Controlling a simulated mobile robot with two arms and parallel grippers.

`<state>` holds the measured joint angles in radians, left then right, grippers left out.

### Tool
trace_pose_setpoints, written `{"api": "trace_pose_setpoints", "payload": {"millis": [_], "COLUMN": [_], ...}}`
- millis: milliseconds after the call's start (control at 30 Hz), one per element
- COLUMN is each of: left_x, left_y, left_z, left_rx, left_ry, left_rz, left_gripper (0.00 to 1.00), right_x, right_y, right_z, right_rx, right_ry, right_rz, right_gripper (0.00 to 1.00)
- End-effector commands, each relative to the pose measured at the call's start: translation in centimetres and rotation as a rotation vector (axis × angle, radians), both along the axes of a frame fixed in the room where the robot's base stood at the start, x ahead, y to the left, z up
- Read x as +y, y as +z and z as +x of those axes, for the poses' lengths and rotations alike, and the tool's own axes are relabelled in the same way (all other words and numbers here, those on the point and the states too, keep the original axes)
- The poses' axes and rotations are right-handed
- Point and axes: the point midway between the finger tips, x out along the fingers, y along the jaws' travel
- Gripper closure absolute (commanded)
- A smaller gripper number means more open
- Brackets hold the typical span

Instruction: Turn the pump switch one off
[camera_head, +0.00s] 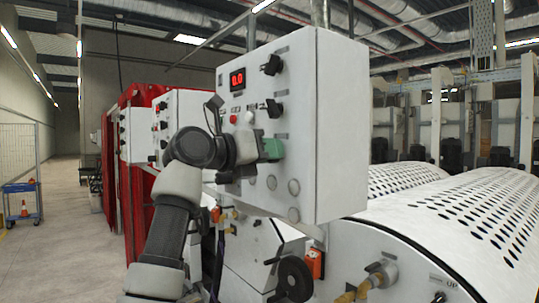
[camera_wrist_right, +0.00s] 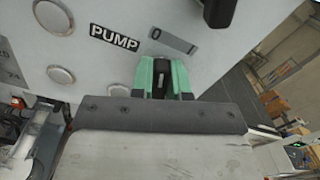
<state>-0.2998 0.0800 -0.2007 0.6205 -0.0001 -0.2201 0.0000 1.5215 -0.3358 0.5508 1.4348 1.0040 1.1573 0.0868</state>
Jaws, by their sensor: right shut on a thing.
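The white control box (camera_head: 342,125) hangs at the centre of the head view, its switch panel facing left. My right gripper (camera_head: 271,149) is at the panel's right side, below two black knobs. In the right wrist view its green fingertips (camera_wrist_right: 162,76) are shut around a small black switch knob (camera_wrist_right: 159,82), the pump switch. A "PUMP" label (camera_wrist_right: 115,38) and a "0 I" plate (camera_wrist_right: 171,41) are beside it. The knob's exact angle is hard to tell between the fingers. In the head view the gripper hides the switch. My left gripper is not in view.
The panel also has a red display (camera_head: 237,79), an upper black knob (camera_head: 272,65) and a lower black knob (camera_head: 274,108). A black handwheel (camera_head: 293,279) and white perforated covers (camera_head: 480,215) are below and right. The aisle floor (camera_head: 70,255) at left is mostly clear.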

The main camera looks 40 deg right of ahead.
Motion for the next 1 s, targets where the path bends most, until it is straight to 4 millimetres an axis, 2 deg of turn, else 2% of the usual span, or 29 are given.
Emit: {"api": "trace_pose_setpoints", "payload": {"millis": [400, 900, 933, 1000], "left_x": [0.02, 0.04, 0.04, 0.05], "left_y": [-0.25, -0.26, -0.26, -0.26], "left_z": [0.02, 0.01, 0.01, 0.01], "left_rx": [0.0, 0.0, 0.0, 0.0], "left_ry": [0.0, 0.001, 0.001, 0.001], "left_rz": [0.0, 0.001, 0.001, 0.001], "left_gripper": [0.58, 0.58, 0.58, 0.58], "right_x": [0.07, 0.08, 0.08, 0.08], "right_y": [0.5, 0.5, 0.5, 0.47], "right_z": [0.01, 0.03, 0.03, 0.03], "right_rx": [0.167, 0.187, 0.187, 0.187], "right_ry": [0.002, 0.002, 0.002, 0.002], "right_rz": [0.008, 0.009, 0.009, 0.01], "right_gripper": [1.0, 1.0, 0.83, 0.72]}}
